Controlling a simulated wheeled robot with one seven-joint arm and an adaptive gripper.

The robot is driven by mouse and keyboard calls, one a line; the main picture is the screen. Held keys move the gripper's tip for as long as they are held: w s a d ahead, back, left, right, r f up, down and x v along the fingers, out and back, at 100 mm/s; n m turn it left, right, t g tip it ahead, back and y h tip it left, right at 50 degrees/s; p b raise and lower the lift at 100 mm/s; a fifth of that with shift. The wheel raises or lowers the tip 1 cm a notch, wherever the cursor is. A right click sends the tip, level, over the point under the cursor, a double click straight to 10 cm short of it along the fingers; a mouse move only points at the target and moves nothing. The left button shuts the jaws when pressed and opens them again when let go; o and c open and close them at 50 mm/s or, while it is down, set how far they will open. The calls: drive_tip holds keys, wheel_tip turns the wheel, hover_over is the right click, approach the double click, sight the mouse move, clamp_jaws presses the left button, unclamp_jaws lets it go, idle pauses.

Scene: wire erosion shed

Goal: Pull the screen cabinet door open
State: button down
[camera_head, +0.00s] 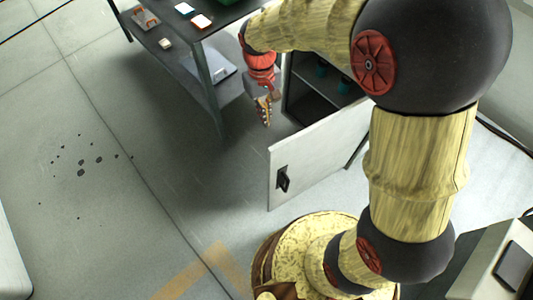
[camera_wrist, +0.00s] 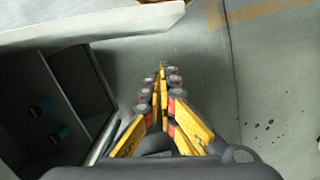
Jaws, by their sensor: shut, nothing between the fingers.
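The screen cabinet door (camera_head: 315,158) is a pale panel with a black handle (camera_head: 284,179). It stands swung well out from the cabinet (camera_head: 301,104), and the dark inside with a shelf shows. In the wrist view the door (camera_wrist: 90,24) runs along the top left, and the open cabinet (camera_wrist: 38,68) is at the left. My gripper (camera_head: 265,112) hangs in front of the cabinet opening, to the left of the door and apart from it. In the wrist view my gripper (camera_wrist: 163,75) has its yellow fingers together with nothing between them.
Teal items (camera_wrist: 60,133) sit inside the cabinet. A dark table (camera_head: 190,32) with small objects stands behind, its leg (camera_head: 209,88) left of my gripper. The floor (camera_head: 110,200) at left is clear apart from dark spots (camera_head: 85,162).

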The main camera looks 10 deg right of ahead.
drive_tip(key=s+f+b, duration=0.2)
drive_tip(key=f, duration=0.6)
drive_tip(key=s+f+g+b, duration=0.1)
drive_tip(key=s+f+b, duration=0.2)
drive_tip(key=f, duration=0.6)
drive_tip(key=shift+a+n+b, duration=0.2)
drive_tip(key=shift+n+b, duration=0.15)
drive_tip(key=shift+n, duration=0.05)
